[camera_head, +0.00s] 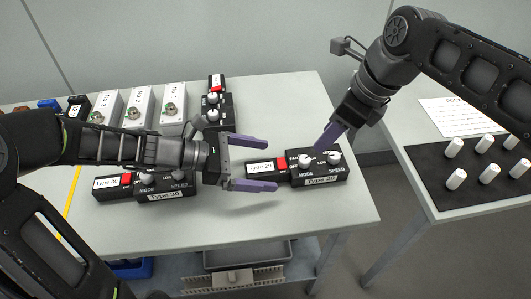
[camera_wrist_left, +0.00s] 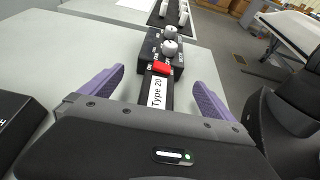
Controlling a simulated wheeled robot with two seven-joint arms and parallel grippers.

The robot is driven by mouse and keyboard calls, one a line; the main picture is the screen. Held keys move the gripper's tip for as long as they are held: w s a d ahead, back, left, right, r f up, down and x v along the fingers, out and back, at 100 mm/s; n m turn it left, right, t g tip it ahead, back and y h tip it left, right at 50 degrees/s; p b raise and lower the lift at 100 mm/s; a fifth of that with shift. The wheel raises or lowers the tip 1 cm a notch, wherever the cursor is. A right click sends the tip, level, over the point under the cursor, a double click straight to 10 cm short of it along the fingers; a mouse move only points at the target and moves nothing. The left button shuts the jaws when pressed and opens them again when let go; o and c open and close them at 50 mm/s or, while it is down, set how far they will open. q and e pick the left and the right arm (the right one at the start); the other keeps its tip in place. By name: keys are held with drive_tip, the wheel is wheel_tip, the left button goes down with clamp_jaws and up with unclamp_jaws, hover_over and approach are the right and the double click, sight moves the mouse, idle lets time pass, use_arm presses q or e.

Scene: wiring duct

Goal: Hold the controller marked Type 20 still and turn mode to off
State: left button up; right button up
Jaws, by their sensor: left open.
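The Type 20 controller is a black box (camera_head: 333,175) with two white knobs, at the right end of the table. The mode knob (camera_head: 305,161) is the left one and the speed knob (camera_head: 334,158) the right one. A narrower black part with a "Type 20" label (camera_head: 260,168) and a red piece extends left. My left gripper (camera_head: 264,163) is open, its purple fingers on either side of this narrow part, apart from it in the left wrist view (camera_wrist_left: 158,90). My right gripper (camera_head: 319,150) points down above and behind the mode knob; its finger gap is not distinguishable.
A Type 30 controller (camera_head: 165,193) sits left, partly under my left arm. Another black controller (camera_head: 213,108) and several white boxes (camera_head: 172,108) stand behind. A side table at right has a black mat (camera_head: 475,190) with white pegs. The table front is clear.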

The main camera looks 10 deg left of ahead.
sight(275, 166)
use_arm(q)
drive_tip(key=x, duration=0.5)
drive_tip(key=shift+w+d, duration=0.1)
drive_tip(key=shift+d, duration=0.05)
drive_tip(key=shift+c, duration=0.4)
drive_tip(key=c, duration=1.5)
